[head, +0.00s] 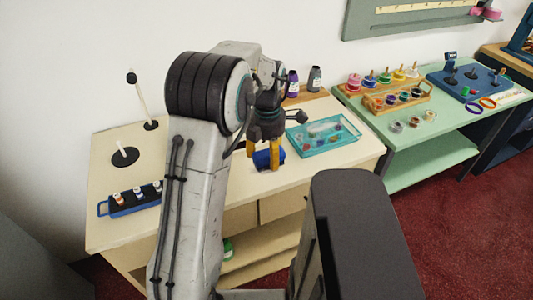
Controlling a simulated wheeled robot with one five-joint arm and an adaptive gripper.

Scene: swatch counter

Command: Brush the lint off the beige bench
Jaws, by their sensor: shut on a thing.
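The beige bench (330,163) stands against the white wall, with drawers and an open shelf below its top. My gripper (262,161), with yellow fingertips, is over the middle of the bench top. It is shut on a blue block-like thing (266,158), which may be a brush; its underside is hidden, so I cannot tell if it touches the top. I cannot make out any lint at this size. My arm hides part of the bench's left middle.
On the bench are a teal tray (341,141) with small items, a blue rack (132,200) of spools, black round stands (125,156) and two bottles (315,78). A green table (432,145) with spools adjoins at right. Bare top lies right of my gripper.

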